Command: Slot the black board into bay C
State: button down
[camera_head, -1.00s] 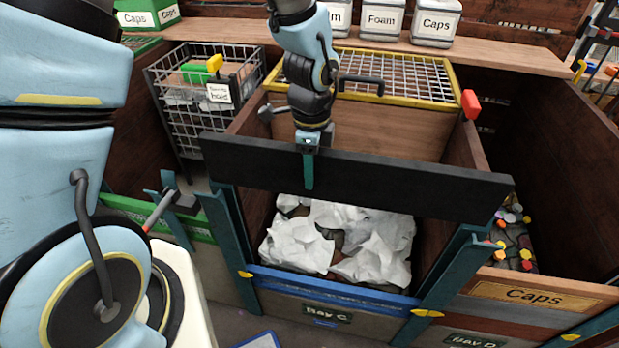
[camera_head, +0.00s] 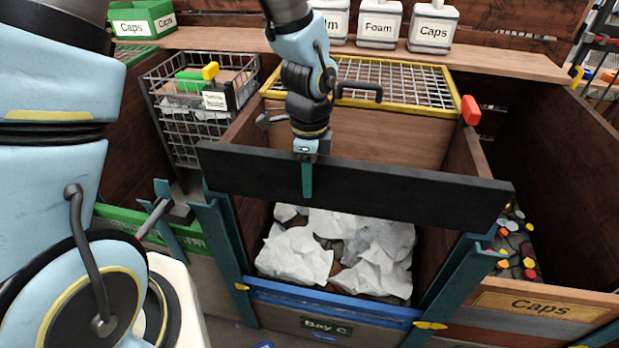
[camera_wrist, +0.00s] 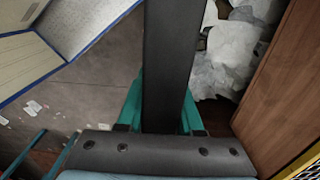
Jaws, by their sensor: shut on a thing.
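The long black board (camera_head: 400,187) spans the front of bay C near the tops of its posts. My gripper (camera_head: 307,172) is shut on its upper middle, with one teal finger down the near face. In the wrist view, the board (camera_wrist: 170,60) runs between the two teal fingers of my gripper (camera_wrist: 160,110). Bay C (camera_head: 330,322) holds crumpled white paper behind a blue-edged front wall. Teal slotted posts stand at its left (camera_head: 222,245) and right (camera_head: 462,270). The board ends overlap the post tops; I cannot tell whether they sit in the slots.
A wire basket (camera_head: 190,130) stands behind at left. A yellow-framed mesh lid (camera_head: 420,90) covers the back of the bay. The Caps bay (camera_head: 535,303) adjoins at right. White tubs (camera_head: 378,24) stand on the shelf behind.

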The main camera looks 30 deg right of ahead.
notch_tip(320, 180, down, 43)
jog(key=b, duration=3.1)
jog(key=shift+b, duration=0.4)
jog(key=shift+f, duration=0.1)
jog(key=shift+f+b, duration=0.45)
jog(key=shift+f, duration=0.1)
jog(key=shift+c, duration=2.4)
grip_release()
notch_tip(320, 180, up, 11)
jog(key=p, duration=0.2)
jog(key=shift+f, duration=0.15)
